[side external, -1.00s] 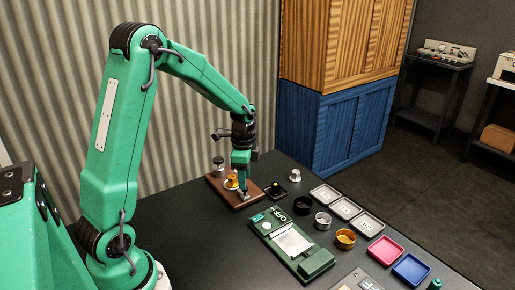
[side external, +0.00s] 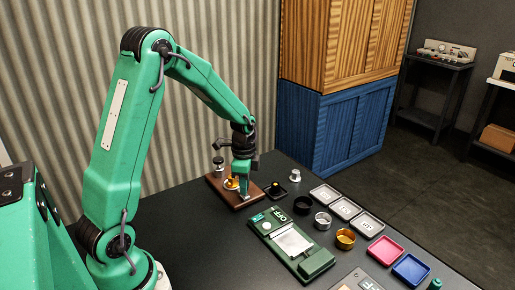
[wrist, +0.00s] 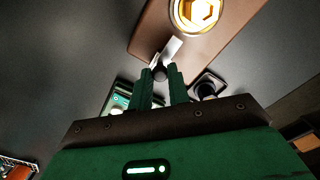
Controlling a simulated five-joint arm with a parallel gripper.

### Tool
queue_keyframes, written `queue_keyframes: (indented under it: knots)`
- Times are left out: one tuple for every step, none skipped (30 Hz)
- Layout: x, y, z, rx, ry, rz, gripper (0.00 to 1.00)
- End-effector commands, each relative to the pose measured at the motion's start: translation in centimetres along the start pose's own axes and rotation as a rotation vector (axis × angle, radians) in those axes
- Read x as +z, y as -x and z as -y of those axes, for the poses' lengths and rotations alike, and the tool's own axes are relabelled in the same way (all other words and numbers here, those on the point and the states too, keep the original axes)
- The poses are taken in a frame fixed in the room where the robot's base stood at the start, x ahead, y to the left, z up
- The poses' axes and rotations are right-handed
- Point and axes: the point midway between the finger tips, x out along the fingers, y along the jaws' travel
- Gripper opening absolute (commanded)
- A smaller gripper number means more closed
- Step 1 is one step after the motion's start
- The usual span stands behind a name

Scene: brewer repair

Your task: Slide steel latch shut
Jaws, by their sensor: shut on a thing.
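The steel latch (wrist: 170,49) is a short bright bar at the edge of a brown board (wrist: 150,35) in the wrist view. A dark round knob (wrist: 160,72) sits at its near end. My gripper (wrist: 160,77) is shut on this knob, with one green finger on each side. In the side view my gripper (side external: 244,196) is low at the front right edge of the brown board (side external: 216,188) and hides most of the latch. A brass hexagonal part (wrist: 200,10) sits on the board beyond the latch; it also shows in the side view (side external: 231,183).
A green scale-like device (side external: 292,240) lies in front of the board. A small black square piece (side external: 276,190), several rings and trays, including a red tray (side external: 385,251) and a blue tray (side external: 411,269), stand to the right. A grey-topped jar (side external: 218,168) stands at the board's back.

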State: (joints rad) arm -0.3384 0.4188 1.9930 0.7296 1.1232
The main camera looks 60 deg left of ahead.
Motion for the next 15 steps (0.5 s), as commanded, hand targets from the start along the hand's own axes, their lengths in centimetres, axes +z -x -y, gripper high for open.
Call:
queue_keyframes:
  knots:
    - [0.1, 0.0, 0.1, 0.0, 0.0, 0.0, 0.0]
    - [0.2, 0.0, 0.2, 0.0, 0.001, 0.0, 0.0]
    - [0.4, 0.0, 0.4, 0.0, 0.001, 0.0, 0.0]
    - [0.6, 0.0, 0.6, 0.0, 0.001, 0.0, 0.0]
    - [0.8, 0.0, 0.8, 0.0, 0.002, 0.0, 0.0]
    - [1.1, 0.0, 1.1, 0.0, 0.003, 0.0, 0.0]
    - [1.3, 0.0, 1.3, 0.0, 0.002, 0.0, 0.0]
    - [1.4, 0.0, 1.5, 0.0, 0.002, 0.0, 0.0]
    - [1.6, 0.0, 1.6, 0.0, 0.002, 0.0, 0.0]
    - [1.7, 0.0, 1.7, 0.0, 0.001, 0.0, 0.0]
    - [1.8, 0.0, 1.8, -0.001, 0.001, 0.0, 0.0]
    - [1.8, 0.0, 1.8, -0.001, 0.002, 0.0, 0.0]
    - [1.8, 0.0, 1.8, -0.002, 0.002, -0.001, 0.0]
    - [1.8, 0.0, 1.8, -0.002, 0.003, -0.001, 0.0]
    - [1.8, 0.0, 1.9, -0.003, 0.004, -0.001, 0.0]
